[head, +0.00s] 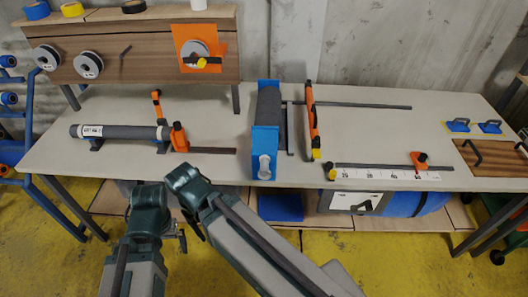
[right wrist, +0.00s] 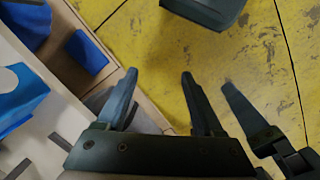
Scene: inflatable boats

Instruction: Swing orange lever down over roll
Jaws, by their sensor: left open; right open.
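A dark grey roll (head: 115,131) with a white label lies on low supports at the left of the table. A short orange lever (head: 156,103) stands up behind its right end, apart from the roll's top. An orange block (head: 179,137) is at that same end. My left gripper (head: 180,235) is open and empty, low in front of the table's front edge, well below the roll. My right gripper (right wrist: 160,92) is open and empty in the right wrist view, over the yellow floor. In the head view its fingers are hard to make out near the left one.
A blue-ended stand (head: 265,140) holds another dark roll mid-table, with a long orange bar (head: 312,120) to its right. A white ruler strip (head: 385,174) lies near the front edge. A wooden rack (head: 130,50) with tapes stands behind the roll. The table's front left is bare.

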